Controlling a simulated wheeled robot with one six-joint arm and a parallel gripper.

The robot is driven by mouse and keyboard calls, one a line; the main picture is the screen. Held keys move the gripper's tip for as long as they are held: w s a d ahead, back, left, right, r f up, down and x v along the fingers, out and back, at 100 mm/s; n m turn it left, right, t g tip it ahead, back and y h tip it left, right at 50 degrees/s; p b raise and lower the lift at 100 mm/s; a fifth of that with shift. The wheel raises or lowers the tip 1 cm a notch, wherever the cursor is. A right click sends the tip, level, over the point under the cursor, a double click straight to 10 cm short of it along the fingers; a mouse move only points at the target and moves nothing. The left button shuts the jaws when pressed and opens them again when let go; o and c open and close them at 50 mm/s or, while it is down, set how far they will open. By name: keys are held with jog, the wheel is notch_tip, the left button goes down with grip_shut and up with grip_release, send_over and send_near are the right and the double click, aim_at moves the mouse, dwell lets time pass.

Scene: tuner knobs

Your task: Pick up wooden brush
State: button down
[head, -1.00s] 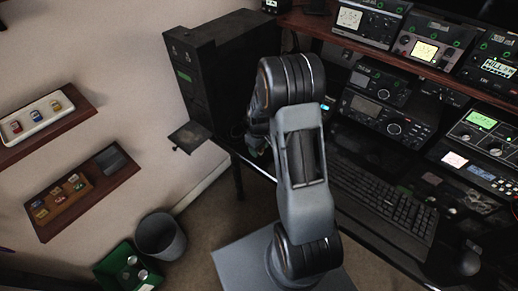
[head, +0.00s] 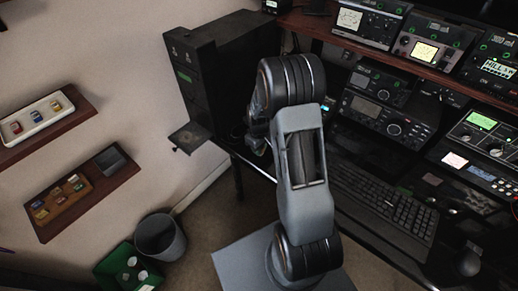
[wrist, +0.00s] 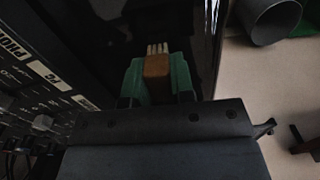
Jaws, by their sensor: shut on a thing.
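In the wrist view, the wooden brush (wrist: 157,72) shows as a brown wooden block with pale bristle tufts at its far end. My gripper (wrist: 158,80) has green fingers on both sides of the brush and is shut on it. The bristles point away from the wrist, over a dark glossy surface. I cannot tell whether the brush touches that surface. In the head view, my arm covers the area where the gripper works, and the brush cannot be made out there.
A black tower case (head: 205,85) stands left of my arm. Radio equipment (head: 385,115) and a keyboard (head: 385,205) fill the dark desk at right. A grey bin (head: 160,238) and a green crate (head: 113,262) stand on the floor. Wall shelves (head: 115,180) hang at left.

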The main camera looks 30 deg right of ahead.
jog(key=shift+r, duration=0.45)
notch_tip(320, 180, up, 3)
jog(key=shift+s+a+f, duration=0.1)
jog(key=s+a+r, duration=0.8)
jog(key=s+r, duration=0.1)
jog(key=s, duration=0.1)
jog(key=shift+s+a+b, duration=0.3)
jog(key=shift+s+a, duration=0.05)
jog(key=shift+a, duration=0.05)
jog(key=shift+r, duration=0.1)
